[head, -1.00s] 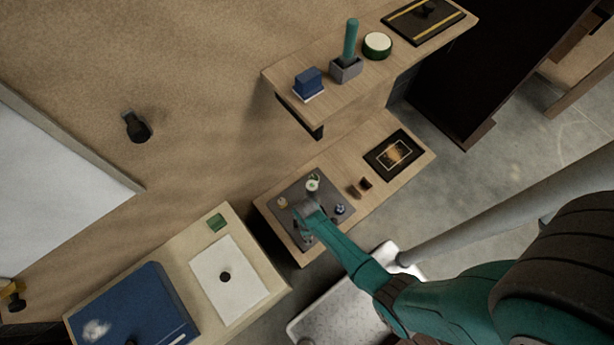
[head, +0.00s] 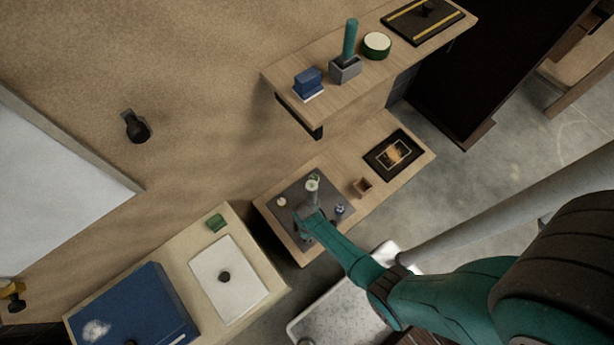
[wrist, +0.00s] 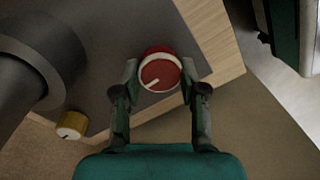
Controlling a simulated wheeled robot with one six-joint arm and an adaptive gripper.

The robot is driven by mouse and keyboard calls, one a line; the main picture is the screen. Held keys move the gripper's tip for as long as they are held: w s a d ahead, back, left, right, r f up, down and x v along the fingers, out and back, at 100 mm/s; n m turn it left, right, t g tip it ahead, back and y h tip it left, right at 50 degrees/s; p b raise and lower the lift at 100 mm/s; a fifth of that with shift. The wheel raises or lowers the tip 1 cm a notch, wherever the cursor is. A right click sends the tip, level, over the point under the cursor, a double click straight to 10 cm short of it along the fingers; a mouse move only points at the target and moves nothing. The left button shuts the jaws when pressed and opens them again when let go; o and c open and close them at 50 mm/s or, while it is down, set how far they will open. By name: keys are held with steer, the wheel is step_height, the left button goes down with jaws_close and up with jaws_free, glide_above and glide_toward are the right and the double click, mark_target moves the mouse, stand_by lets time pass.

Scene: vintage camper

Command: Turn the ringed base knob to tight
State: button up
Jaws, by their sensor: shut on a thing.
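A red knob (wrist: 166,71) with a pale ring around its face and a white pointer line stands on a dark grey plate (wrist: 112,28) in the wrist view. The pointer line aims to the lower left. My gripper (wrist: 160,80) is shut on the red knob, one finger on each side. In the head view my gripper is over the front part of the plate (head: 291,188), and my wrist hides the red knob there.
A thick dark post (wrist: 30,60) rises close left of my gripper, with a yellow knob (wrist: 72,125) near it. A blue knob (head: 340,209) and a brown cup (head: 362,187) are to the right in the head view. A shelf (head: 330,100) overhangs behind.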

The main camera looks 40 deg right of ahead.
steer(key=shift+m, duration=0.4)
steer(key=m, duration=0.3)
steer(key=shift+m, duration=0.4)
steer(key=m, duration=0.4)
steer(key=shift+m, duration=0.3)
steer(key=m, duration=0.4)
steer(key=shift+s+d+m+t, duration=0.1)
steer(key=shift+m+t, duration=0.2)
steer(key=m, duration=1.1)
steer(key=shift+m, duration=0.3)
steer(key=m, duration=0.3)
steer(key=shift+s+m, duration=0.1)
steer(key=shift+m, duration=0.2)
steer(key=shift+m+h, duration=0.3)
steer(key=shift+m, duration=1.8)
